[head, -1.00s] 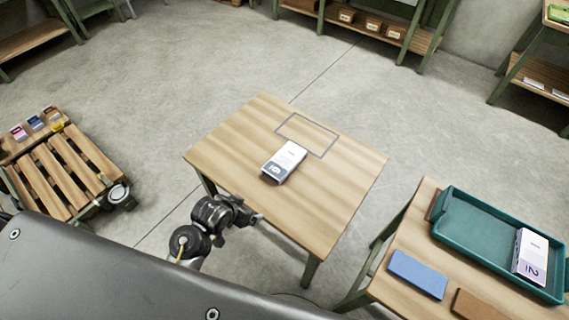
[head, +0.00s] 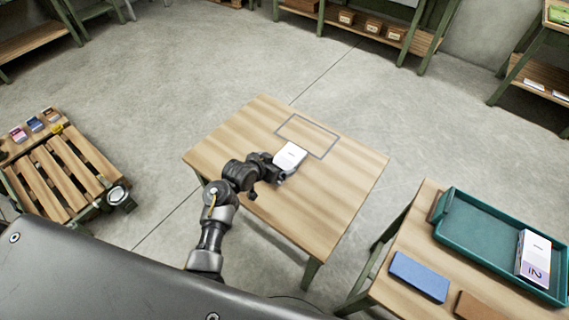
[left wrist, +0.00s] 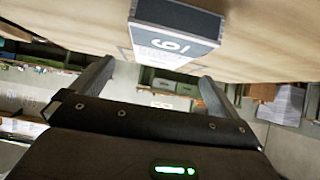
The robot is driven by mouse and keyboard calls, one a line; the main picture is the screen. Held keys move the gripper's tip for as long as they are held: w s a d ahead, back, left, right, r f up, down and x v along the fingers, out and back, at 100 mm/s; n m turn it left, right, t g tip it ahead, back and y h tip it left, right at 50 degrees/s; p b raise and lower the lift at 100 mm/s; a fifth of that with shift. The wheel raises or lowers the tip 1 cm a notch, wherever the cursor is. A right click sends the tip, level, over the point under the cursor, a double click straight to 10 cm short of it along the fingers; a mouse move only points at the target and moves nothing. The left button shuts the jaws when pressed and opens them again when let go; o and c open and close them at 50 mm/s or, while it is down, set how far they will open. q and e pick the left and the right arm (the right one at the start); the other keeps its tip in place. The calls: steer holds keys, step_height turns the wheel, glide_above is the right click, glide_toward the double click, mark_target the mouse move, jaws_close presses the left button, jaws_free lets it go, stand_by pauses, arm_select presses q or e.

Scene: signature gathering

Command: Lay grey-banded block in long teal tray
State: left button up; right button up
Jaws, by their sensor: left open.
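The grey-banded block (head: 290,155) lies on the middle wooden table (head: 335,190), just below a grey rectangle outline. In the left wrist view the block (left wrist: 170,48) shows its grey band with a number and its dark end face. My left gripper (head: 268,172) is at the block's near end, open; its near part covers the block's banded end in the head view. In the wrist view its two fingers stand apart, one toward each side of the block. The long teal tray (head: 470,245) is on the right table and holds a purple-banded block (head: 533,257). My right gripper is not in view.
A blue slab (head: 418,276) and a brown slab (head: 480,306) lie on the right table in front of the tray. The tray's left part is empty. A pallet (head: 70,170) with small coloured items stands at left. A floor gap separates the two tables.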

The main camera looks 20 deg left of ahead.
mark_target(284, 161)
arm_select(q)
steer(key=shift+x, duration=3.35)
steer(key=shift+a+f, duration=0.15)
steer(key=shift+f, duration=0.05)
steer(key=c, duration=1.3)
steer(key=shift+o, duration=0.2)
steer(key=shift+r+p, duration=0.75)
steer(key=shift+p, duration=0.15)
step_height(284, 161, up, 3)
steer(key=p, duration=0.3)
steer(key=shift+f, duration=0.1)
steer(key=s+r+p, duration=0.2)
steer(key=r+p, duration=0.1)
steer(key=p, duration=0.1)
steer(key=s+d+r+p, duration=0.1)
steer(key=s+r+p, duration=0.1)
steer(key=p, duration=0.2)
steer(key=shift+s+d+r+p, duration=0.1)
steer(key=shift+s+r+p, duration=0.25)
steer(key=s+d+r+p, duration=0.2)
steer(key=s+r, duration=0.1)
steer(key=s, duration=0.6)
